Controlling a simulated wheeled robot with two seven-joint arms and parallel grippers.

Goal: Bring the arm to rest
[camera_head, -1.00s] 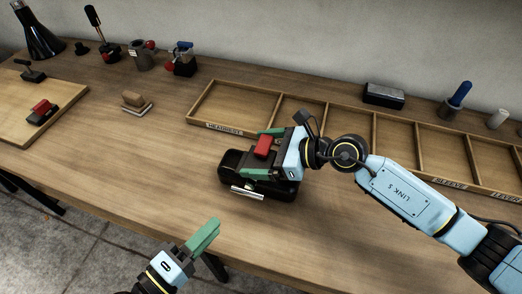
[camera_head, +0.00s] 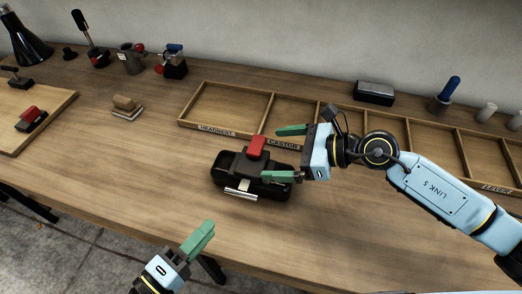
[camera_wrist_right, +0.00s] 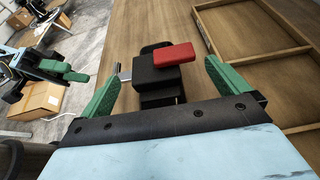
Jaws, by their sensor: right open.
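My right gripper (camera_head: 270,153) is open on the table's middle, its two green fingers spread apart and empty. A black part (camera_head: 225,168) with a dark block, a silver bar and a red top piece (camera_head: 256,147) lies just left of its palm, near the fingertips. In the right wrist view the open jaws (camera_wrist_right: 160,72) face this black part (camera_wrist_right: 155,97) and its red piece (camera_wrist_right: 172,55), with gaps on both sides. My left gripper (camera_head: 203,236) is low at the table's front edge, with nothing seen in it; whether its fingers are apart is unclear.
A divided wooden tray (camera_head: 222,128) with labels runs along the back right, behind the right gripper. A wooden board (camera_head: 52,113) holds another red-topped part at left. Several tools and a dark box (camera_head: 373,92) stand along the wall. The table's front left is clear.

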